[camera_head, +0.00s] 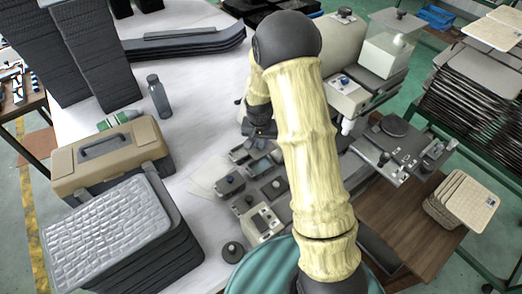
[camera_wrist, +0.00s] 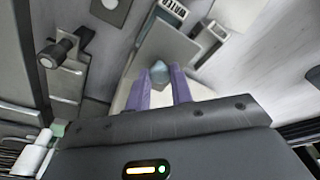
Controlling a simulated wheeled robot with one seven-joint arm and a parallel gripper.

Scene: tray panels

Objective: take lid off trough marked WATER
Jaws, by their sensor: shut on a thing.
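In the wrist view my gripper (camera_wrist: 163,82) has its two purple fingers closed around a small blue-grey knob (camera_wrist: 159,70). A white label reading WATER (camera_wrist: 181,17) sits on a grey trough (camera_wrist: 163,43) just beyond the knob. In the head view my arm covers much of the work area, and the hand end is low over a group of small grey troughs with dark knobs (camera_head: 250,155).
A tan toolbox (camera_head: 108,155) and a stack with a quilted silver top (camera_head: 105,232) stand at the left. A grey bottle (camera_head: 158,96) stands behind. A round black knobbed piece (camera_head: 233,251) lies at the front.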

